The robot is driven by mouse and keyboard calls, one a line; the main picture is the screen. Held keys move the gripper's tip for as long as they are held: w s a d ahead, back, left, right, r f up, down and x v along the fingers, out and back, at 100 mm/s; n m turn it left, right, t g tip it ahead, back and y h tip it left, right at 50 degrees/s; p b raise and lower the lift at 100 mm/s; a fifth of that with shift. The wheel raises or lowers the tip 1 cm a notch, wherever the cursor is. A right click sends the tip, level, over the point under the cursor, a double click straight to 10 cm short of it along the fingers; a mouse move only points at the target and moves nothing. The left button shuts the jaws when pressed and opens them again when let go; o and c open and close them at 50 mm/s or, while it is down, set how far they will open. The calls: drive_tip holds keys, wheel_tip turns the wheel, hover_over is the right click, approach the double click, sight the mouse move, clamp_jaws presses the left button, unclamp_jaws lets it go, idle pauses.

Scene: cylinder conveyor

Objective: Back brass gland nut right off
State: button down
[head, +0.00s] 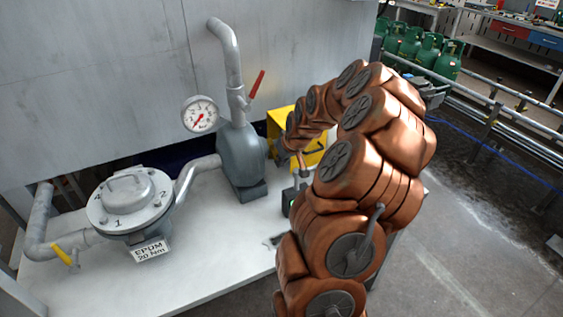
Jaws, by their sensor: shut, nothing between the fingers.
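I cannot make out a brass gland nut in the head view. My copper-coloured arm rises from the bottom and bends over to the left. My gripper (283,154) is at its far end, small and dark, between the grey pump body (240,158) and the yellow box (316,150). Its fingers are hardly visible; it is shut and holds nothing that I can see. The pump body carries a grey pipe with a red-handled valve (256,86). My arm covers part of the bench behind it.
A pale bench (205,245) carries a round flanged housing (130,200), with a yellow-handled valve (66,256) to its left. A pressure gauge (200,116) stands beside the pump pipe. Green cylinders (425,52) stand behind a rail at upper right. The floor at right (470,230) is largely clear.

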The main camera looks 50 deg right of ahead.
drive_tip(key=f+t+b, duration=0.1)
drive_tip(key=b, duration=0.1)
drive_tip(key=shift+w+f+b, duration=0.1)
drive_tip(key=shift+f+b, duration=0.15)
drive_tip(key=shift+b, duration=0.15)
drive_tip(key=shift+a, duration=0.1)
drive_tip(key=d+b+v, duration=0.1)
drive_tip(key=b+v, duration=0.2)
drive_tip(key=v, duration=1.1)
drive_tip(key=shift+a+r, duration=0.3)
drive_tip(key=shift+a, duration=0.15)
